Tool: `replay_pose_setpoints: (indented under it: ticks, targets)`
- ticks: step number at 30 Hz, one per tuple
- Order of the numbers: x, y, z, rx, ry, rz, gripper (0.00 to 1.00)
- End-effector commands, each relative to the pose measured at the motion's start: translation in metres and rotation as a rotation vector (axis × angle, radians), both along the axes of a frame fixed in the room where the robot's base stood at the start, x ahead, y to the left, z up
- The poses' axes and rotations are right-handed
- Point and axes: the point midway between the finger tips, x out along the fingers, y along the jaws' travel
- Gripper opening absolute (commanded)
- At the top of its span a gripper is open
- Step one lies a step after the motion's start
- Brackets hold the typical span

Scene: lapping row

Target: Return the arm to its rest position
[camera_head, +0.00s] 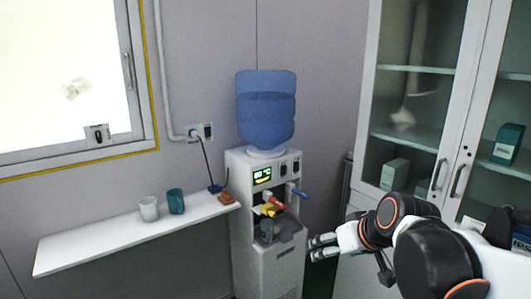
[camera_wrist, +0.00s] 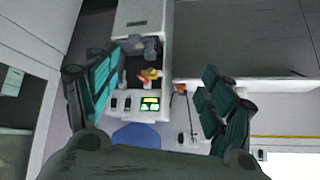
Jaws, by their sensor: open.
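Whether a finger touches the dispenser's front cannot be told, but a gap seems to show.
The dispenser carries a blue bottle (camera_head: 266,108) and has coloured items in its bay (camera_head: 270,208). A wall shelf (camera_head: 110,237) holds a white cup (camera_head: 148,209), a teal cup (camera_head: 176,201) and a brown block (camera_head: 227,198). A glass-door cabinet (camera_head: 368,110) stands close behind my arm.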

Motion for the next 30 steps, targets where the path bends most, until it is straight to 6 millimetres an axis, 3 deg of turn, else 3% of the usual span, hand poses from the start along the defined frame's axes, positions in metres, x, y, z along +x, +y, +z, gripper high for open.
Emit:
replay_pose_setpoints:
  ticks: [1, 9, 15, 21, 30]
  targets:
    - [-0.019, -0.002, 0.001, -0.009, 0.010, -0.016, 0.75]
    - [-0.102, -0.018, -0.005, -0.056, 0.053, -0.123, 0.75]
    - [-0.147, -0.030, -0.017, -0.086, 0.070, -0.193, 0.75]
    - [-0.165, -0.036, -0.024, -0.100, 0.075, -0.224, 0.75]
    - [-0.166, -0.037, -0.024, -0.100, 0.075, -0.228, 0.75]
